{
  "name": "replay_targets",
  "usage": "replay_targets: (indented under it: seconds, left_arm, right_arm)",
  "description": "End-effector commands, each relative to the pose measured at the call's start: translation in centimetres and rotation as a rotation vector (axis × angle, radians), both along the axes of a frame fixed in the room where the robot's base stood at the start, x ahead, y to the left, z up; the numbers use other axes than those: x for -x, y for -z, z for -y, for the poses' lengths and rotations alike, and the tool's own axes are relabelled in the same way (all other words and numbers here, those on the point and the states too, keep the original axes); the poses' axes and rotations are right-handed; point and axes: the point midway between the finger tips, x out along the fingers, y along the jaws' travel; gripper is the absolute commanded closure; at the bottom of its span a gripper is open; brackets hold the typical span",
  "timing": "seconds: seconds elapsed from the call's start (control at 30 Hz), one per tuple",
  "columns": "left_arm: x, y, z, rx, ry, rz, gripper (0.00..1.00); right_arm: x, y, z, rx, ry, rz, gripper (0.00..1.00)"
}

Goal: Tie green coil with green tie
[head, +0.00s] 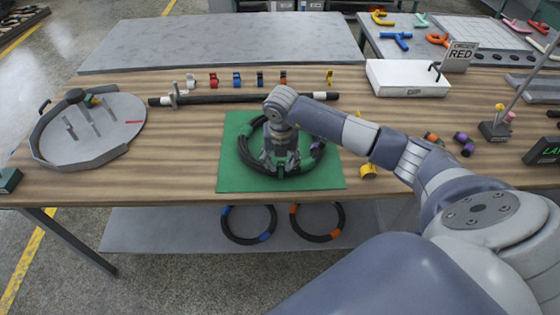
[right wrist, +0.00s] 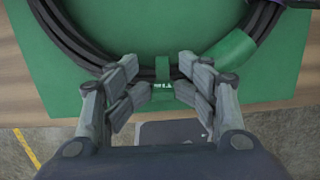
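The green coil is a ring of black hose (head: 241,152) with green parts, lying on a green mat (head: 232,182). In the right wrist view, the hose strands (right wrist: 72,38) curve across the top, with a wide green band (right wrist: 232,48) right of centre. The green tie (right wrist: 163,70) is a narrow strip across the strands at the near side, with a small dark marked part. My right gripper (head: 281,164) points down over the coil's near side. Its fingers (right wrist: 163,90) are apart, on either side of the tie, with nothing visibly clamped. My left gripper is not in view.
A purple piece (head: 317,149) sits at the coil's right side. A yellow piece (head: 368,171) lies right of the mat. Behind are a black bar (head: 235,98) and several small coloured clips. A round grey tray (head: 90,135) stands left; a white box (head: 407,80) stands back right.

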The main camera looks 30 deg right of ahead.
Motion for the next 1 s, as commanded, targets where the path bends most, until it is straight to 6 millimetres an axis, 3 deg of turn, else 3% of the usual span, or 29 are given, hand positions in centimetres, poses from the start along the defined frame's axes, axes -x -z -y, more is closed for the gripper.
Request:
replay_targets:
  seconds: [0.03,0.17,0.5,0.7,1.0]
  left_arm:
    - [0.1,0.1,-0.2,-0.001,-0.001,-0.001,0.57]
    - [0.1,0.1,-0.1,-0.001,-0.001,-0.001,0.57]
    - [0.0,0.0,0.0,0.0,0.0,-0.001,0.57]
    - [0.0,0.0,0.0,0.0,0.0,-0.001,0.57]
    - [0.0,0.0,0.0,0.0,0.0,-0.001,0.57]
  right_arm:
    - [1.1,1.1,-0.4,-0.004,-0.007,-0.036,0.6]
    - [1.2,0.0,-0.4,-0.003,-0.006,-0.034,0.6]
    - [1.2,-7.5,-0.7,0.001,-0.004,-0.008,0.6]
    - [1.4,-10.8,-0.9,0.0,-0.003,0.0,0.6]
    - [1.5,-12.0,-0.9,0.0,-0.001,0.0,0.6]
